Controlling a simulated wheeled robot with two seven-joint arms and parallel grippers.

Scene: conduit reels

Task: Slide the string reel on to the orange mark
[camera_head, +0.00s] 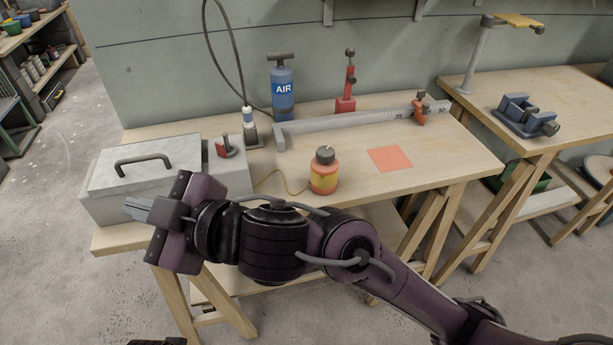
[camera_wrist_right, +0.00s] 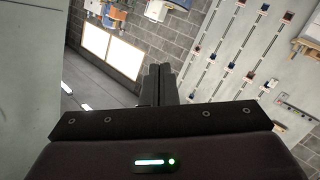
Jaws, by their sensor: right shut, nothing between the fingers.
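The string reel (camera_head: 324,176) is an upright orange and yellow body with a dark top, standing on the wooden workbench. A thin yellow string runs from its left side. The orange mark (camera_head: 390,159) is a flat square on the bench, to the right of the reel and apart from it; nothing covers it. My right gripper (camera_head: 135,208) is shut and empty, pointing left in front of the grey metal box, well left of the reel. Its closed fingers (camera_wrist_right: 161,84) show in the right wrist view, where neither reel nor mark appears.
The grey box (camera_head: 150,158) fills the bench's left end. A blue air pump (camera_head: 283,95), a red-handled tool (camera_head: 347,90) and a long grey rail (camera_head: 345,122) stand behind the reel. Bare bench top lies between reel and mark. My right arm crosses along the front edge.

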